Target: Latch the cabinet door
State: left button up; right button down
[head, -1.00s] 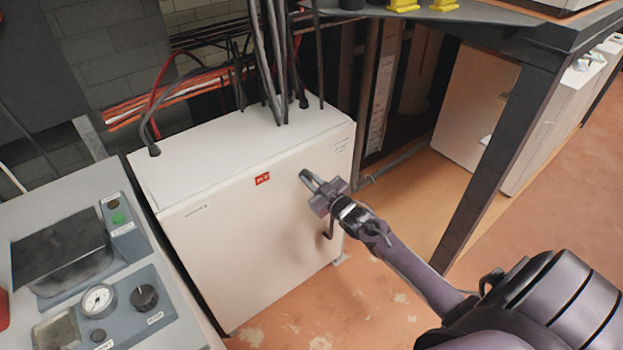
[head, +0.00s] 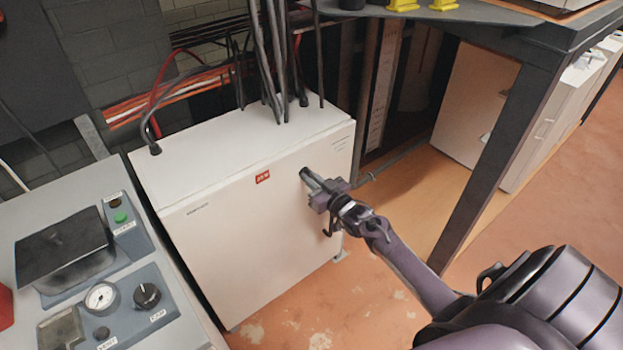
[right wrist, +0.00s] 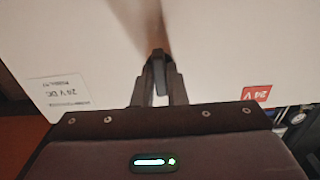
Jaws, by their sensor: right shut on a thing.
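The white cabinet (head: 240,225) stands against the wall, and its front door looks flush with the body. The door has a red label (head: 262,177), which also shows in the right wrist view (right wrist: 256,94). My right gripper (head: 310,180) is at the upper right of the door front. In the right wrist view my right gripper (right wrist: 158,85) is shut on a dark latch handle (right wrist: 158,68) that stands out from the door. The fingers hide part of the handle, so its exact turn is hard to tell. My left gripper is not in view.
A grey control console (head: 120,285) with a gauge and knobs stands at the left. Dark cables (head: 268,60) rise from the cabinet top. The floor before the cabinet is clear.

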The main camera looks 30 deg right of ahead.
jog(key=c, duration=1.5)
grip_release()
jog(key=shift+o, duration=0.2)
jog(key=shift+s, duration=0.1)
jog(key=s, duration=0.7)
jog(key=shift+s+d, duration=0.3)
